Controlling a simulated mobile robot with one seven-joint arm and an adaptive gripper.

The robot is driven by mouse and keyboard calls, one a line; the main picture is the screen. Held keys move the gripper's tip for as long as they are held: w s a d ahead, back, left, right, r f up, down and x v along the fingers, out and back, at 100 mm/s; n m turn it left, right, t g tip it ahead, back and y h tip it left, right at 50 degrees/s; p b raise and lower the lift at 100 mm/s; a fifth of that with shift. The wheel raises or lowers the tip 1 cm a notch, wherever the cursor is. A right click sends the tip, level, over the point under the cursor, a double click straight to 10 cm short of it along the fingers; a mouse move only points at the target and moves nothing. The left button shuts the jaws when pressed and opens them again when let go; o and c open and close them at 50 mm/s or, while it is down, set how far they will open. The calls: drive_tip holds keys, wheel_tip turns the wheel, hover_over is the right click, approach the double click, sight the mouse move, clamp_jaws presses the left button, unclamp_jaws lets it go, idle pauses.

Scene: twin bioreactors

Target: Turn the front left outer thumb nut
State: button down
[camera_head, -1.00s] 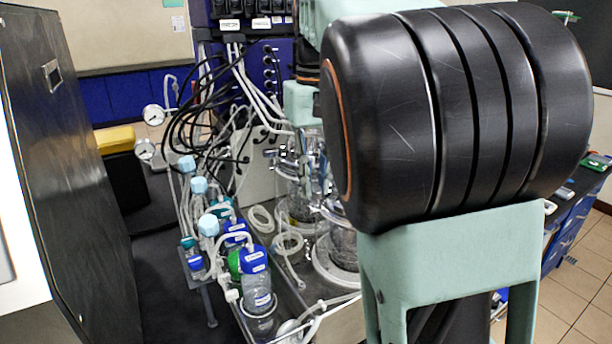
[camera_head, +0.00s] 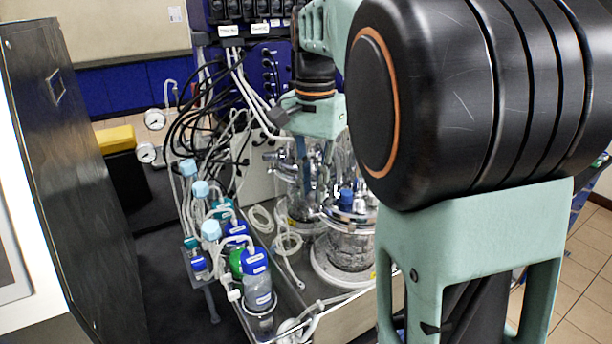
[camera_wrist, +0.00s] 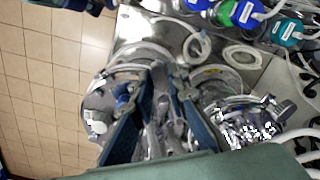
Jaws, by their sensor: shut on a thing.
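Two glass bioreactor vessels with shiny metal tops stand side by side. The front vessel (camera_head: 350,250) is at centre right in the head view and the rear vessel (camera_head: 298,205) is behind it to the left. In the wrist view, one vessel (camera_wrist: 98,108) is left of my fingers and the other (camera_wrist: 240,128) is right. My gripper (camera_head: 311,172) points down at the vessel tops. In the wrist view its blue fingers (camera_wrist: 172,74) converge on a small metal part, apparently a thumb nut. The fingertips largely hide it, and I cannot tell which nut it is.
Bottles with blue and green caps (camera_head: 255,262) and looped tubing (camera_head: 287,244) are left of the vessels. Cables (camera_head: 205,120) hang from the blue rack behind. A dark panel (camera_head: 62,170) stands at the far left. Tiled floor (camera_wrist: 45,90) is open beyond the vessels.

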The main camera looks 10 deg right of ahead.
sight(313, 193)
drive_tip(key=m+p, duration=0.1)
drive_tip(key=m, duration=0.3)
drive_tip(key=shift+r+m, duration=0.1)
drive_tip(key=shift+m, duration=0.2)
drive_tip(key=shift+m+p, duration=0.75)
drive_tip(key=shift+m, duration=1.25)
drive_tip(key=c, duration=1.9)
unclamp_jaws()
wheel_tip(313, 193, up, 12)
drive_tip(key=shift+f, duration=0.1)
